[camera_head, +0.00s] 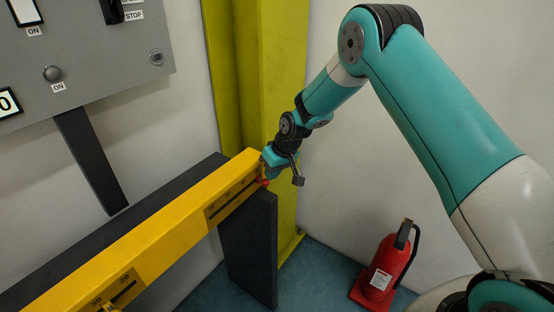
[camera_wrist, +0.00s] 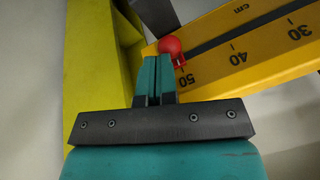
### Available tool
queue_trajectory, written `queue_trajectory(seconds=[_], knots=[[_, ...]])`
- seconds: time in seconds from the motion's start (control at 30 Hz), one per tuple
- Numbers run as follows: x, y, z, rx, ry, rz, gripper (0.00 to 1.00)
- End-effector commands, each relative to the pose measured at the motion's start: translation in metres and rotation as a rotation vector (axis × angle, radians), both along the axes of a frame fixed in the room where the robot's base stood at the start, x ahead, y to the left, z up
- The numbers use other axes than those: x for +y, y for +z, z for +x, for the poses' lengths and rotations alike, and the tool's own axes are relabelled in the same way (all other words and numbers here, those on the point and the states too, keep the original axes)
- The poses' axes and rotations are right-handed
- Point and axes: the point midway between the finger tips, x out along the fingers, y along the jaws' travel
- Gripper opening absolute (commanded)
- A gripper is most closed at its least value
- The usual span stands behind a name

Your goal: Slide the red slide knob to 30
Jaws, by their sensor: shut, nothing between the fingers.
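The red slide knob (camera_wrist: 170,46) is a small red ball on a slot in the yellow scale bar (camera_wrist: 255,50). In the wrist view it stands close to the 50 mark, at the end of the slot; the 40 and 30 marks lie further right. In the head view the knob (camera_head: 265,183) is at the far end of the yellow bar (camera_head: 150,236). My gripper (camera_wrist: 152,66) is shut and empty. Its fingertips are right beside the knob, on the side away from the 40 mark; I cannot tell whether they touch it.
A yellow-green post (camera_head: 273,75) rises behind the bar's far end. A dark grey support (camera_head: 250,245) stands below. A grey control panel (camera_head: 85,55) hangs at the upper left. A red fire extinguisher (camera_head: 385,265) stands on the floor at the right.

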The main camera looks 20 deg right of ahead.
Motion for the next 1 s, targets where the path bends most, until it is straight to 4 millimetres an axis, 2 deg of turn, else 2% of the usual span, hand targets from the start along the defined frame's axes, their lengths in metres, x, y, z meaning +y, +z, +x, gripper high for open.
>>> queue_trajectory(seconds=[0.47, 0.57, 0.8, 1.0], knots=[[0.007, -0.002, -0.004, 0.000, 0.002, 0.000, 0.00], [0.023, -0.002, -0.015, 0.001, 0.005, 0.001, 0.00], [0.075, -0.003, -0.054, 0.001, 0.005, 0.000, 0.00], [0.098, -0.003, -0.070, 0.000, 0.002, 0.000, 0.00]])
